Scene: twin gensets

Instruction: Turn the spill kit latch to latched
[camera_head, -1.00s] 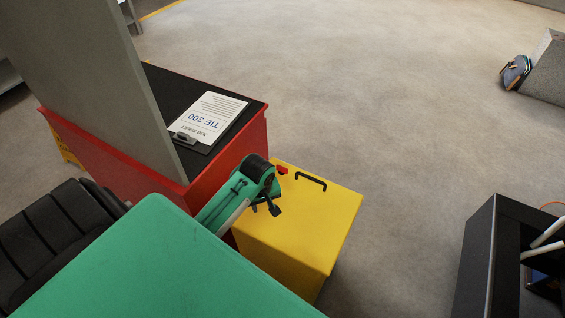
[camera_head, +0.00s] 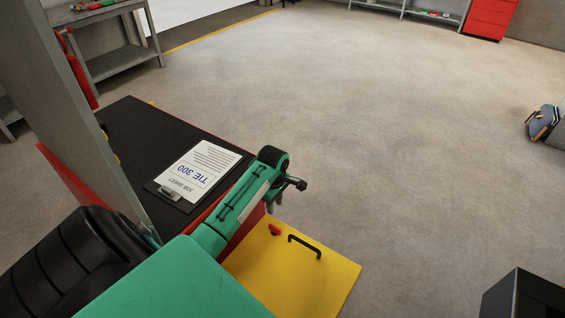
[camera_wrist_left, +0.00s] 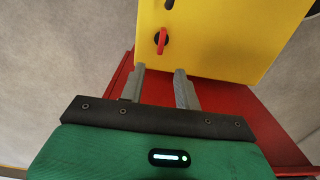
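The yellow spill kit box (camera_head: 318,282) stands beside the red cabinet, with a black handle (camera_head: 305,246) and a small red latch (camera_head: 275,230) on its top. In the left wrist view the red latch (camera_wrist_left: 162,42) sits on a dark round base on the yellow face (camera_wrist_left: 225,40), ahead of the fingers. My left gripper (camera_wrist_left: 160,73) is open and empty, its two grey fingers apart and pointing toward the yellow box. In the head view its fingers (camera_head: 273,203) show partly behind the green arm, near the latch and apart from it. My right gripper is not seen.
The red cabinet (camera_head: 62,174) has a black top with a clipboard and job sheet (camera_head: 199,171). A grey upright panel (camera_head: 70,110) stands at left. A dark box (camera_head: 525,297) is at lower right. Open floor lies beyond.

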